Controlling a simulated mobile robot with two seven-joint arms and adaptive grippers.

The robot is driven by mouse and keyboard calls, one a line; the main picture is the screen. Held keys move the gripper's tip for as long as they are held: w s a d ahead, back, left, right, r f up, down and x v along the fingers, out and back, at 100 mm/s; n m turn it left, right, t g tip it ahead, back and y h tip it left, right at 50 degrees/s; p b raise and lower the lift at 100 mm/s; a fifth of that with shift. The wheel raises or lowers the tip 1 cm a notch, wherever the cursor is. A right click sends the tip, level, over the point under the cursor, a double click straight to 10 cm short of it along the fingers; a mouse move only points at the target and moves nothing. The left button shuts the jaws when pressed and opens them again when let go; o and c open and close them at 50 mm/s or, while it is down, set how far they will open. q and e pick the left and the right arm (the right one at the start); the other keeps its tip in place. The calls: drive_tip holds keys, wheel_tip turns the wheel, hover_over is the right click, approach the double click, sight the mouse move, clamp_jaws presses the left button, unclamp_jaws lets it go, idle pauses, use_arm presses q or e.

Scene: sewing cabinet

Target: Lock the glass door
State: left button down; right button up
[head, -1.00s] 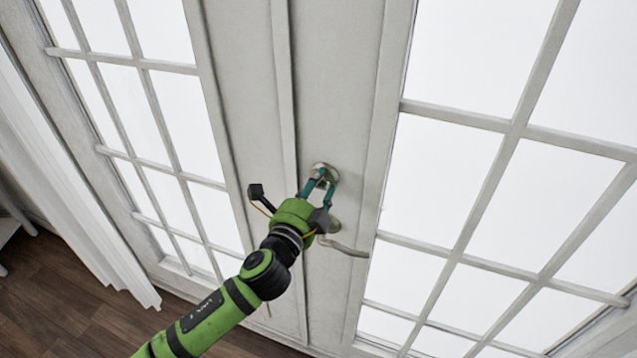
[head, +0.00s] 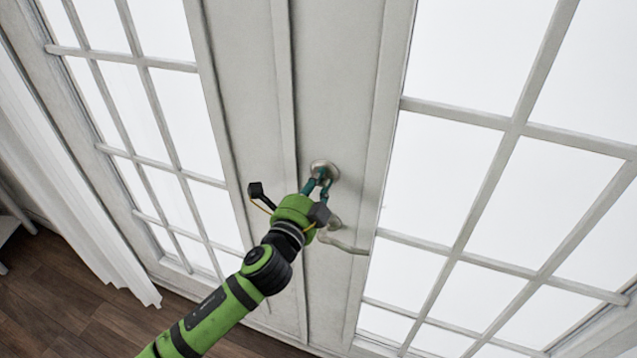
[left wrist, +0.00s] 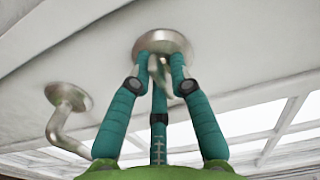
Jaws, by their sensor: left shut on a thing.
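The glass door (head: 350,110) has white frames and bright panes. A round metal lock (head: 324,170) with a thumb-turn sits on its centre stile; it also shows in the left wrist view (left wrist: 162,42). My left gripper (head: 318,188) is at the lock, its teal fingers shut on the thumb-turn (left wrist: 160,72), which is partly hidden between the fingertips (left wrist: 160,75). The lever handle (head: 345,246) is just below the lock, partly behind my gripper; in the left wrist view the handle (left wrist: 62,120) is at the left. My right gripper is not in view.
A second door leaf (head: 160,110) with panes stands at the left. A white curtain (head: 75,210) hangs at the far left above a dark wood floor (head: 95,325). The lever handle lies close to my left gripper.

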use_arm(q)
drive_tip(key=n, duration=0.3)
drive_tip(key=shift+f, duration=0.2)
drive_tip(key=n, duration=0.5)
drive_tip(key=shift+d, duration=0.15)
drive_tip(key=n+p, duration=0.1)
drive_tip(key=n, duration=0.3)
drive_tip(key=shift+s+r+n+p, duration=0.1)
drive_tip(key=shift+n+p, duration=0.2)
drive_tip(key=shift+p, duration=0.05)
drive_tip(key=shift+n+p, duration=0.8)
drive_tip(key=shift+n, duration=1.4)
drive_tip(key=shift+d, duration=0.1)
drive_tip(key=c, duration=1.2)
unclamp_jaws()
drive_tip(key=shift+r, duration=0.15)
